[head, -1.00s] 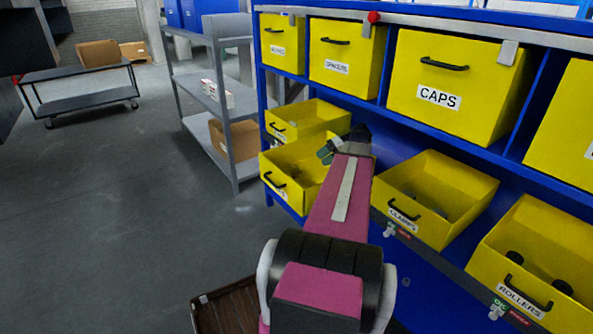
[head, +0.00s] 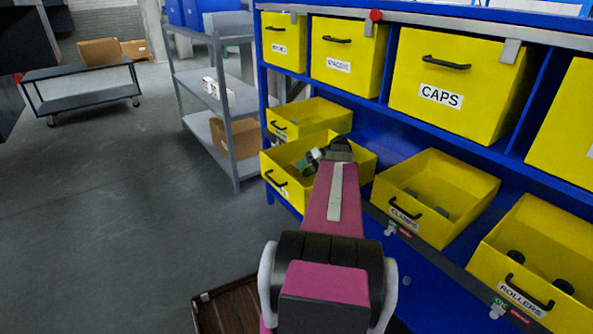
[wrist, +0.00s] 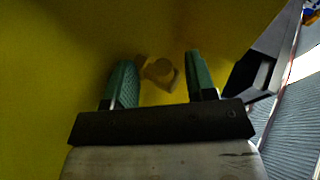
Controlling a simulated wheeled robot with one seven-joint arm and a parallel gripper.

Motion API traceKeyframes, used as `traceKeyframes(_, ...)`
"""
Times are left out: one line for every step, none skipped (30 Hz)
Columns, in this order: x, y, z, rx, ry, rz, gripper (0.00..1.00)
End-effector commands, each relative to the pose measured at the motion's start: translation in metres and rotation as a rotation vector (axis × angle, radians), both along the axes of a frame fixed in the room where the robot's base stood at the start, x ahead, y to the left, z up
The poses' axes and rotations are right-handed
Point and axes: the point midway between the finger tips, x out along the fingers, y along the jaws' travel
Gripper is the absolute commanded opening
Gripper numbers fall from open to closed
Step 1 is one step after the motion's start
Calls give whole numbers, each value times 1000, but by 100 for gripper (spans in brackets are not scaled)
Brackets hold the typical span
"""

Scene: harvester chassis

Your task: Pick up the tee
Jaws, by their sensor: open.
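The tee, a small dull tan fitting (wrist: 161,71), lies in a yellow bin in the wrist view, dim and partly in shadow. My gripper (wrist: 158,78) is open, its two green fingers on either side of the tee in the picture. I cannot tell how far below the fingertips it lies. In the head view my gripper (head: 312,160) is over the open lower-row yellow bin (head: 272,172) at the left end of the blue rack. The tee is not visible there, and my arm covers part of the bin.
Open yellow bins labelled CLAMPS (head: 405,214) and ROLLERS (head: 520,300) stand to the right with small parts inside. Another open bin (head: 312,115) is behind. Closed-in upper bins, including CAPS (head: 440,95), sit above. A grey shelf (head: 215,100) stands left; the floor left is clear.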

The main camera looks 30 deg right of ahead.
Motion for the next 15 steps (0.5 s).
traceKeyframes(0,0,0,0,0,0,51)
traceKeyframes(0,0,0,0,0,0,51)
traceKeyframes(0,0,0,0,0,0,48)
traceKeyframes(0,0,0,0,0,0,38)
traceKeyframes(0,0,0,0,0,0,28)
traceKeyframes(0,-1,0,0,0,0,15)
traceKeyframes(0,-1,0,-1,0,0,10)
traceKeyframes(0,-1,0,-1,1,-1,8)
traceKeyframes(0,-1,0,-2,1,-1,7)
traceKeyframes(0,-1,-1,-2,2,0,7)
traceKeyframes(0,-1,-1,-3,2,0,7)
traceKeyframes(0,-1,-1,-3,3,-1,7)
traceKeyframes(0,-1,-1,-4,3,-1,7)
traceKeyframes(0,-1,-1,-4,3,-1,7)
traceKeyframes(0,-1,-1,-5,3,-1,7)
